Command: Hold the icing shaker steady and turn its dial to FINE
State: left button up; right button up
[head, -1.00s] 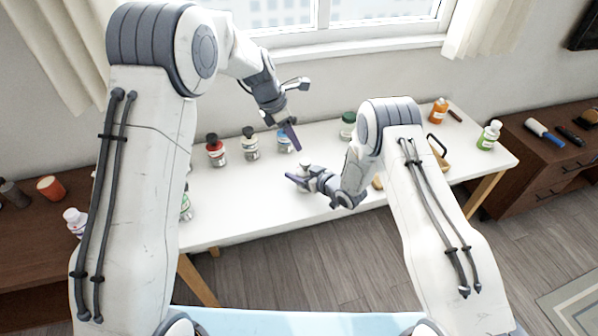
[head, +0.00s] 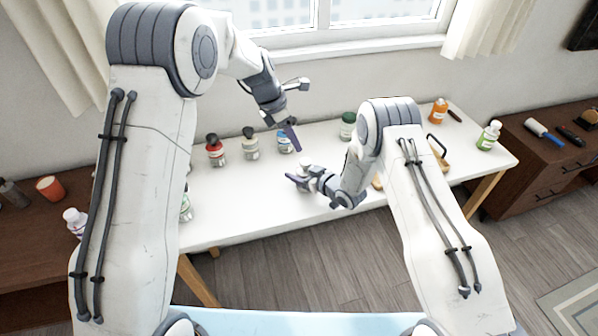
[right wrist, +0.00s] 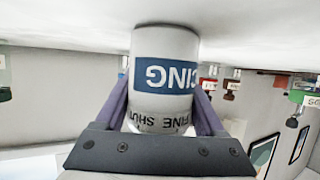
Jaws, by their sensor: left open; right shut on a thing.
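The icing shaker (right wrist: 165,42) is a white cylinder with a blue band. It appears upside down in the right wrist view, with "CING" readable on the band. Its dial ring (right wrist: 160,123) shows the words FINE and SHUT near my gripper's palm; the setting mark cannot be made out. My right gripper (right wrist: 164,100) is shut on the shaker, one finger on each side. In the head view my right gripper (head: 303,181) is low over the white table, and the shaker is mostly hidden there. My left gripper (head: 291,138) is open and empty, above and slightly left of the shaker.
On the white table (head: 240,200) stand a red bottle (head: 215,152), a pale bottle (head: 250,147), a blue-labelled bottle (head: 284,143) and a green bottle (head: 347,127). An orange bottle (head: 438,111) and a light-green bottle (head: 488,136) stand at the right.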

aim_at(305, 161)
pick_arm(q)
jog(key=shift+o, duration=0.8)
jog(key=shift+d, duration=0.1)
jog(key=w+d+r+m+g+y, duration=0.2)
jog(key=d+r+m+y, duration=0.15)
jog(key=m, duration=1.35)
notch_tip(305, 161, down, 13)
jog(key=shift+s+r, duration=0.1)
jog(key=shift+r, duration=0.1)
jog(key=shift+c, duration=0.3)
grip_shut()
